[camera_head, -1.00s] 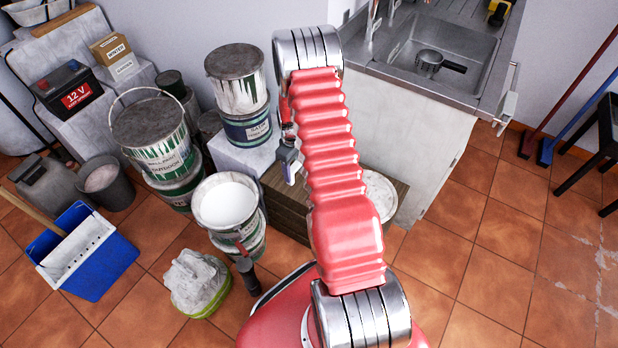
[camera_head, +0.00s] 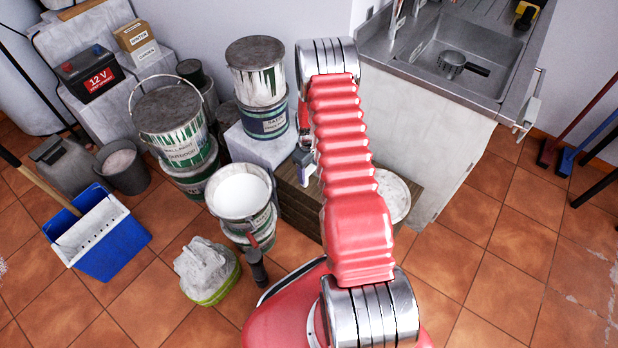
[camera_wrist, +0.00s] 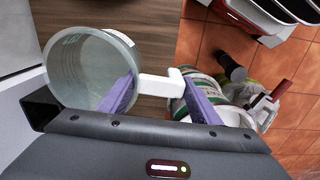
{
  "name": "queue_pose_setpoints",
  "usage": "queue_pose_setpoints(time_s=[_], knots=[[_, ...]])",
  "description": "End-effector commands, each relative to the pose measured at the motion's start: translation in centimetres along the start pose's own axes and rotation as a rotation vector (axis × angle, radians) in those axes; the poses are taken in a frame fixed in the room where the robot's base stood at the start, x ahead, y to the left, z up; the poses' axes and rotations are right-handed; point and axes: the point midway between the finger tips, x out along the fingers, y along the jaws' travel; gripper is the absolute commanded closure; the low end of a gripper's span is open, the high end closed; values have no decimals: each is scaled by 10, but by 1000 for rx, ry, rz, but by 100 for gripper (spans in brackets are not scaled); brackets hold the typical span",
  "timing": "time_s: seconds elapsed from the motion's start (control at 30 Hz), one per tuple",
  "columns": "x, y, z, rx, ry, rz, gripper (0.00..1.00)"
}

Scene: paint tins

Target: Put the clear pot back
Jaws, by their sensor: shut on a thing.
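The clear pot (camera_wrist: 82,72) is a translucent, pale greenish round tub with a white handle (camera_wrist: 160,85), seen in the wrist view. My gripper (camera_wrist: 161,92) has its two purple fingers closed on the white handle, with the pot to the left of the fingers. Brown wooden boards (camera_wrist: 150,30) show behind the pot; I cannot tell whether the pot touches them. In the head view my red arm hides the pot and most of the gripper.
Stacked paint tins (camera_head: 258,72) stand left of my arm, with an open tin of white paint (camera_head: 240,195) nearer me. A wooden crate (camera_head: 297,205) is partly behind the arm. A sink counter (camera_head: 430,95) stands at the right. Tiled floor at the lower right is clear.

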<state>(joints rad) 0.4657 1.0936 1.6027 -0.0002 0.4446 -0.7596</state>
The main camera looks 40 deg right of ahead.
Motion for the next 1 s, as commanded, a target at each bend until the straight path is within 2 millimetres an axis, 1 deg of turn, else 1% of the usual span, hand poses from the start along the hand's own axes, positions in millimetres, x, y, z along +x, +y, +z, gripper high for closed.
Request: queue_pose_setpoints(time_s=[0.17, 0.4, 0.5, 0.83, 0.87, 1.0], knots=[[6, 0, 0, 0, -1, -1, 78], [36, -1, 0, 0, -2, -1, 78], [44, 0, 0, 0, 0, 0, 78], [46, 0, -1, -1, 1, 1, 78], [46, 0, 0, -1, 0, 0, 41], [46, -1, 0, -1, 0, 0, 31]])
